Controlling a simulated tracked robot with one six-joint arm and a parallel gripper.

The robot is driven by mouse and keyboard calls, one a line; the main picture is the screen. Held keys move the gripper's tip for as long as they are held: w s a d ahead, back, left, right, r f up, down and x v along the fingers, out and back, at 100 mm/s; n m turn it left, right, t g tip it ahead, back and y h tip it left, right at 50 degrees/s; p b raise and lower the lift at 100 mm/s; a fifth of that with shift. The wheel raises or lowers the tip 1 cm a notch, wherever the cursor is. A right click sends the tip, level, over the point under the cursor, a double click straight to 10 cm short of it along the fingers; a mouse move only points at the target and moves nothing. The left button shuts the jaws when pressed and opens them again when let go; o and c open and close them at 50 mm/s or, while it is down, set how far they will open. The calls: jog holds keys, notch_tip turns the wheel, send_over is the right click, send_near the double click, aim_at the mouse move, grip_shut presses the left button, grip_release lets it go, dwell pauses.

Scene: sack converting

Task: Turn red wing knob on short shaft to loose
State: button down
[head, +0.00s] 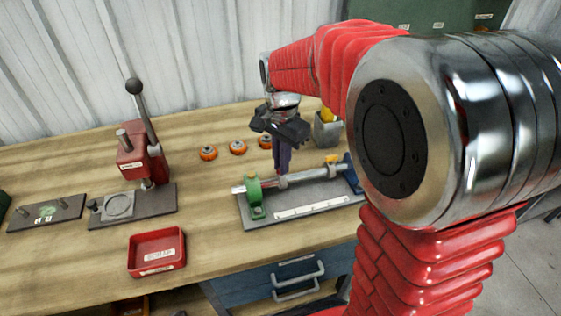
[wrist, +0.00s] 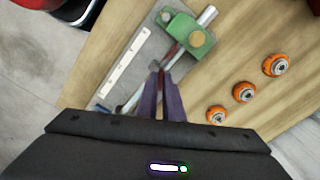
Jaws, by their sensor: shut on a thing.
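A bright metal shaft (head: 308,175) runs through a green block (head: 254,197) on a grey base plate (head: 262,221). The green block also shows in the wrist view (wrist: 188,37), with the shaft end sticking out past it. My gripper (head: 282,171) points down at the shaft, just right of the green block. In the wrist view its purple fingers (wrist: 163,78) are close together at a small dark red part (wrist: 171,54) beside the green block. This looks like the red wing knob. The fingers hide most of it, and its turned angle cannot be told.
A blue block (head: 350,172) and a yellow part (head: 333,158) stand at the shaft's right end. Orange rollers (head: 238,147) lie behind the plate. A red lever press (head: 140,160) and red scrap tray (head: 157,252) are to the left. Bare bench lies between.

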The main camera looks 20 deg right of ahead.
jog(key=n, duration=1.1)
jog(key=shift+r+n, duration=0.1)
jog(key=shift+n, duration=0.2)
jog(key=shift+w, duration=0.1)
jog(key=c, duration=1.9)
grip_release()
notch_tip(320, 180, up, 14)
jog(key=shift+f, duration=0.2)
